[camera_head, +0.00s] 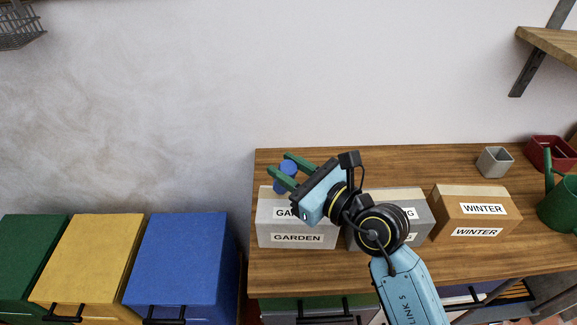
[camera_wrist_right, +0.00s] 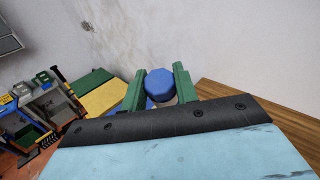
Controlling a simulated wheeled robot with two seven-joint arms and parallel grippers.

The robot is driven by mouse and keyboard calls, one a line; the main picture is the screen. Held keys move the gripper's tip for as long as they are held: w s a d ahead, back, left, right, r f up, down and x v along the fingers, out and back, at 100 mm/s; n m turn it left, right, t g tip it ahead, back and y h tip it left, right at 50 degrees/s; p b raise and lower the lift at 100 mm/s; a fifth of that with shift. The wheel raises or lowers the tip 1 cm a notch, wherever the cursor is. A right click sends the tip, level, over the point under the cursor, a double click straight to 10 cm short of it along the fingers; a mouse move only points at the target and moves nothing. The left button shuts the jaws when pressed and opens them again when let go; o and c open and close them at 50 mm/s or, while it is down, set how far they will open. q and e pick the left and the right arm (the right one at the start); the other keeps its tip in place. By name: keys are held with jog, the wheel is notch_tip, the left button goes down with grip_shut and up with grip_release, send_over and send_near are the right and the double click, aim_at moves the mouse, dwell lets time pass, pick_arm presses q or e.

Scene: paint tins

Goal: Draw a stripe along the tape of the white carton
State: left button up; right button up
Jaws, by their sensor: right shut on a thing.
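The white carton (camera_head: 300,226), labelled GARDEN, stands on the wooden workbench (camera_head: 300,276). My right gripper and wrist cover much of its top, so its tape cannot be made out clearly. My right gripper (camera_head: 284,172) is above the carton's back left part, its green fingers pointing up and left. It is shut on a blue round-ended thing, perhaps a marker (camera_head: 282,186). In the right wrist view the blue thing (camera_wrist_right: 160,84) sits between both fingers, its far end hidden. My left gripper is not in view.
A grey carton (camera_head: 418,207) is partly hidden behind my right arm. A brown WINTER carton (camera_head: 478,219), a grey pot (camera_head: 494,162) and a green watering can (camera_head: 560,203) stand further right. Blue (camera_head: 182,258), yellow and green bins stand left of the bench. The bench's back left is clear.

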jog(key=shift+d+f, duration=0.1)
jog(key=shift+f, duration=0.1)
jog(key=shift+d+f, duration=0.1)
jog(key=shift+d, duration=0.85)
jog(key=shift+d, duration=0.1)
jog(key=shift+s+d, duration=0.15)
jog(key=shift+d, duration=0.75)
jog(key=shift+d, duration=0.1)
jog(key=shift+d, duration=0.9)
jog(key=shift+d, duration=0.1)
jog(key=shift+s+d, duration=0.15)
jog(key=shift+d, duration=0.75)
